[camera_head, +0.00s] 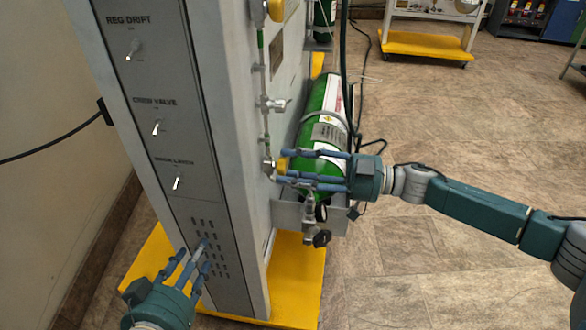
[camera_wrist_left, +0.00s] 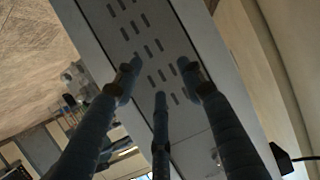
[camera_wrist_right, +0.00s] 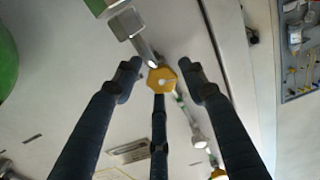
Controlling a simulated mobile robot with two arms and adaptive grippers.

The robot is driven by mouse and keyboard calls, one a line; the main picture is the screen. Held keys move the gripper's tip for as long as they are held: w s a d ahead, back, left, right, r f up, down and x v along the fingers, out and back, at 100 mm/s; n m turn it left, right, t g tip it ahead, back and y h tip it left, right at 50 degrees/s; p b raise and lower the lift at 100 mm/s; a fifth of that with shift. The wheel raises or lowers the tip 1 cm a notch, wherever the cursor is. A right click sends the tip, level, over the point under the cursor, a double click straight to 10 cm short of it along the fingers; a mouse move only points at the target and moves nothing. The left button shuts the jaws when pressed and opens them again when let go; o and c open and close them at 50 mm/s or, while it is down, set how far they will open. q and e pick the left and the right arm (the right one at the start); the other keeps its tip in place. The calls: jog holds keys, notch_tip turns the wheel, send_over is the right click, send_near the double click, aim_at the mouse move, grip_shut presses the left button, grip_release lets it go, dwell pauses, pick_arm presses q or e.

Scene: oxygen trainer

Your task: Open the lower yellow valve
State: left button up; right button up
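The lower yellow valve (camera_head: 281,166) is on the side of the grey cabinet, partly hidden by the fingers of my right gripper (camera_head: 285,167). In the right wrist view its yellow hexagonal knob (camera_wrist_right: 162,79) sits between the spread fingertips (camera_wrist_right: 160,76). The right gripper is open around the knob; I cannot tell if any finger touches it. My left gripper (camera_head: 196,259) is open and empty in front of the cabinet's vented lower face. In the left wrist view its spread fingers (camera_wrist_left: 160,80) have only the slotted panel between and behind them.
An upper yellow valve (camera_head: 276,10) is higher on the same pipe. The cabinet (camera_head: 235,90) stands on a yellow base (camera_head: 295,280). The floor (camera_head: 450,130) to the right is open; a yellow-shelved cart (camera_head: 425,46) is farther back.

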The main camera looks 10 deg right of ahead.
jog(key=c, duration=0.7)
jog(key=shift+s+f+n+p, duration=0.1)
jog(key=shift+f+n+p, duration=0.05)
jog(key=shift+n+p, duration=0.9)
jog(key=n, duration=0.3)
jog(key=shift+f+n+p, duration=0.1)
jog(key=shift+n+p, duration=0.15)
jog(key=shift+p, duration=0.05)
jog(key=shift+c, duration=0.2)
pick_arm(q)
jog(key=s+a+f+g+y, duration=0.2)
jog(key=s+a+f+g, duration=0.3)
jog(key=s+f, duration=0.6)
jog(key=shift+s+n+g, duration=0.3)
jog(key=shift+s+g, duration=0.85)
jog(key=shift+g, duration=0.25)
pick_arm(e)
jog(key=shift+d+n, duration=0.1)
jog(key=shift+n, duration=0.7)
jog(key=o, duration=1.2)
jog(key=shift+f, duration=0.1)
jog(key=shift+c, duration=0.2)
jog(key=shift+w, duration=0.25)
jog(key=shift+r, duration=0.3)
pick_arm(q)
jog(key=shift+d+f, duration=0.1)
